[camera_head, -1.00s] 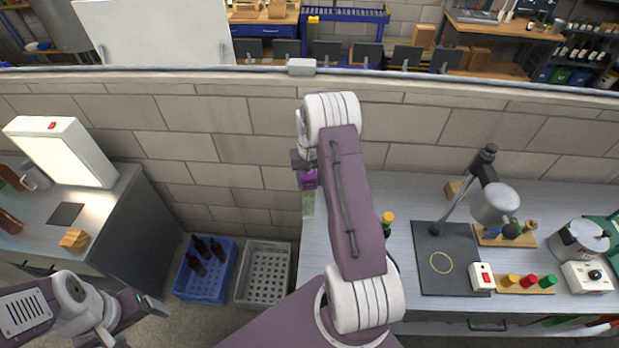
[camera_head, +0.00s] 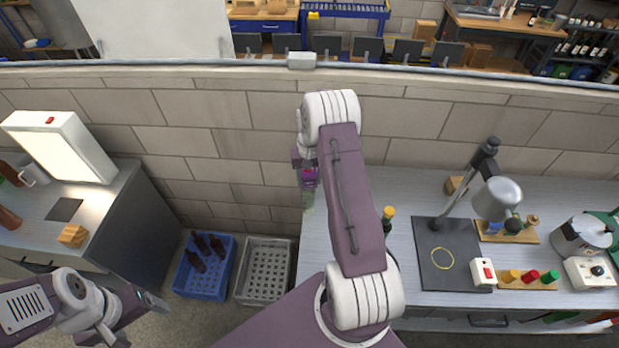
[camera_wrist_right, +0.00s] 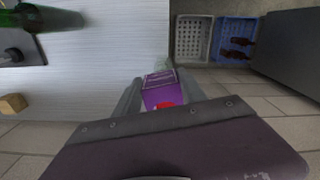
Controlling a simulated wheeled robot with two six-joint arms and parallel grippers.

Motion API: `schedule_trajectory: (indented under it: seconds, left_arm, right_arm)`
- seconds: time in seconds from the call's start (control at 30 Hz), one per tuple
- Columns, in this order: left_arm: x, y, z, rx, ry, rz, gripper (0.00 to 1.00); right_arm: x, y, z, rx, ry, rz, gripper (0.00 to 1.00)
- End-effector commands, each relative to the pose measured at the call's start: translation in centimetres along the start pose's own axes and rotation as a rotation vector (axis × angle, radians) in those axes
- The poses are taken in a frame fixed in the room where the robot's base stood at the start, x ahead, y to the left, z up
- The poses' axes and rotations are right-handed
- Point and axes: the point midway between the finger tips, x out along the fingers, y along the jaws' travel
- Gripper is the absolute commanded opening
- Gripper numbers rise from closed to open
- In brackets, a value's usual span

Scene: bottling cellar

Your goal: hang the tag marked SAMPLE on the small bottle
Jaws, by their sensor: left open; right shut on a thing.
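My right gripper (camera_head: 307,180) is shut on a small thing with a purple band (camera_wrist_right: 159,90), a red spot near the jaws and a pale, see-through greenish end. It looks like a small bottle, but I cannot be sure. It is at the left edge of the right bench; whether it touches the bench is unclear. A green bottle with a yellow top (camera_head: 388,213) stands on that bench, partly hidden by my right arm. I cannot make out a tag marked SAMPLE. My left gripper (camera_head: 153,303) is open and empty at the lower left, away from both benches.
A blue crate (camera_head: 182,279) with dark bottles and an empty grey crate (camera_head: 242,291) stand on the floor between the benches. The right bench (camera_head: 340,300) carries a dark mat (camera_head: 428,270) with a yellow ring, a lamp (camera_head: 491,198), coloured stoppers and a pot (camera_head: 580,240).

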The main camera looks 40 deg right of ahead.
Motion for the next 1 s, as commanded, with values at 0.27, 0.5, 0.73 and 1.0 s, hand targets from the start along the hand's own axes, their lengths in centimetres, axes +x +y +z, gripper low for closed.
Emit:
schedule_trajectory:
  seconds: [0.27, 0.5, 0.73, 1.0]
  left_arm:
    - [0.1, 0.0, 0.0, 0.000, 0.000, 0.000, 0.79]
    - [0.5, 0.0, 0.1, 0.000, 0.000, 0.000, 0.79]
    - [1.1, 0.0, 0.1, 0.000, 0.000, 0.000, 0.79]
    - [1.0, 0.0, 0.1, 0.000, 0.000, 0.000, 0.79]
  right_arm:
    - [0.2, 0.0, 0.0, 0.000, 0.000, 0.000, 0.35]
    - [0.7, 0.0, 0.0, 0.000, 0.000, 0.000, 0.35]
    - [1.5, 0.0, 0.1, 0.000, 0.000, 0.000, 0.35]
    - [1.4, 0.0, 0.1, 0.000, 0.000, 0.000, 0.35]
